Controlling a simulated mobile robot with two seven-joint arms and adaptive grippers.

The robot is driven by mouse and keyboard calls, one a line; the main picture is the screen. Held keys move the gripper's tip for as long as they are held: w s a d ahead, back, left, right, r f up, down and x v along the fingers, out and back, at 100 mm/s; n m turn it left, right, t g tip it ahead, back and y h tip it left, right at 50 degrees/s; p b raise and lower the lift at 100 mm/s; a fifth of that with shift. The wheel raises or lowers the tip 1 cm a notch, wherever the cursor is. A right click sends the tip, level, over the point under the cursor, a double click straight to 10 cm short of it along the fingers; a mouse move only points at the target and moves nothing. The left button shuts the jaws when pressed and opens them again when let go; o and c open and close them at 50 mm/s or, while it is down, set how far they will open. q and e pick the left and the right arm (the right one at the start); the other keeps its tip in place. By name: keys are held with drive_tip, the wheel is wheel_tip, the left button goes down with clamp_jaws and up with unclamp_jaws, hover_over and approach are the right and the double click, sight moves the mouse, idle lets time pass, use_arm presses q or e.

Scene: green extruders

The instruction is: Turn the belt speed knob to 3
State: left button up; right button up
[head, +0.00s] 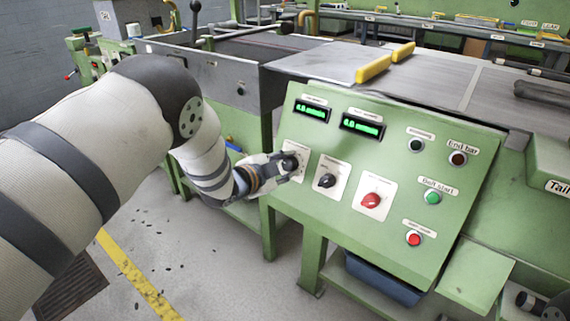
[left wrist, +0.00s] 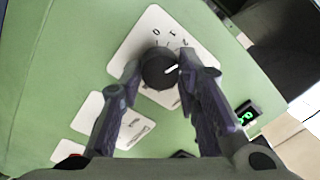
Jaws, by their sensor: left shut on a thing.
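A black knob (head: 291,162) sits on a white scale plate at the left of the sloped green control panel (head: 330,235). My left gripper (head: 285,164) is at this knob. In the left wrist view my left gripper's fingers (left wrist: 158,74) are on either side of the knob (left wrist: 157,66), shut on it. Its white pointer mark points toward the right finger, up and right. Several scale marks show above the knob on the plate (left wrist: 140,38); part of the scale is hidden. The knob's label is too small to read.
A second black knob (head: 326,181) and a red knob (head: 371,200) are to the right. Two green displays (head: 312,111) (head: 361,126) are above, digits unclear. A green button (head: 433,198) and a red button (head: 414,239) are further right. Dark parts at the lower right corner are unclear.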

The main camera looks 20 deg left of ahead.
use_arm(q)
drive_tip(key=shift+m, duration=2)
drive_tip(key=o, duration=1.2)
drive_tip(key=shift+c, duration=0.2)
drive_tip(key=shift+s, duration=0.1)
drive_tip(key=v, duration=1.1)
drive_tip(key=shift+s+a, duration=0.25)
drive_tip(key=shift+s, duration=0.1)
drive_tip(key=shift+r, duration=0.1)
